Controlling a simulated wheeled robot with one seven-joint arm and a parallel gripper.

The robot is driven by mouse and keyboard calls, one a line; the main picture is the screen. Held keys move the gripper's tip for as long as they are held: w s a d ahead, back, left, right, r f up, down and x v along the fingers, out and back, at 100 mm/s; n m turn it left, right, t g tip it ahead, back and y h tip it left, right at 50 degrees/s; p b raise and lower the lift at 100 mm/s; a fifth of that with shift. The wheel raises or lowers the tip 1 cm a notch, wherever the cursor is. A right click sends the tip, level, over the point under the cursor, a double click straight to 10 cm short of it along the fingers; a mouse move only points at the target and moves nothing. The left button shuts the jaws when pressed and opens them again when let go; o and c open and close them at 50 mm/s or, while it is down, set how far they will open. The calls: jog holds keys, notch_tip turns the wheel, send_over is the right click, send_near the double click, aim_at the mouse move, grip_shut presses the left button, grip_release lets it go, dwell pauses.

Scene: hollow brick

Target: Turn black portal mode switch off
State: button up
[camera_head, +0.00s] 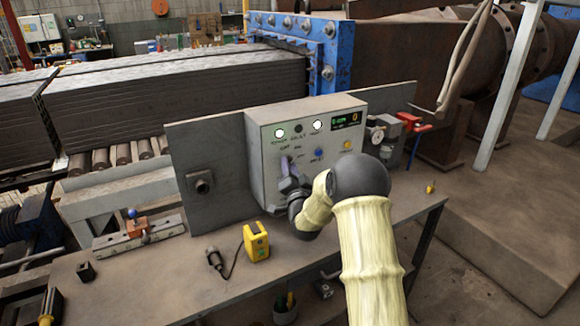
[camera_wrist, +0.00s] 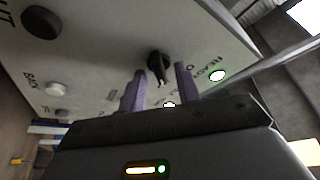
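The black portal mode switch (camera_wrist: 158,66) is a rotary knob on the grey control box (camera_head: 307,108). In the wrist view its pointer aims down toward my gripper. My gripper (camera_wrist: 160,72) has two purple fingers, open, one on each side of the knob with gaps visible. The fingers look apart from the knob, though their depth relative to it is hard to judge. In the head view my gripper (camera_head: 290,174) is at the front of the box, below its labels, and the knob is mostly hidden there by the fingers.
A yellow device (camera_head: 256,241) and a dark cylinder on a cable (camera_head: 213,258) lie on the bench (camera_head: 160,285).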

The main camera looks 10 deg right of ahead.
grip_shut()
jog(key=shift+f+n+b, duration=0.15)
jog(key=shift+n+b, duration=0.15)
jog(key=shift+b, duration=0.3)
jog(key=n+y+b, duration=0.2)
jog(key=n+b, duration=0.2)
jog(key=n+y+b, duration=0.2)
jog(key=n+b, duration=0.2)
jog(key=b, duration=0.1)
jog(key=n+y+b, duration=0.2)
jog(key=n+b, duration=0.2)
jog(key=b, duration=0.1)
jog(key=shift+w+d, duration=0.1)
jog(key=shift+d, duration=0.1)
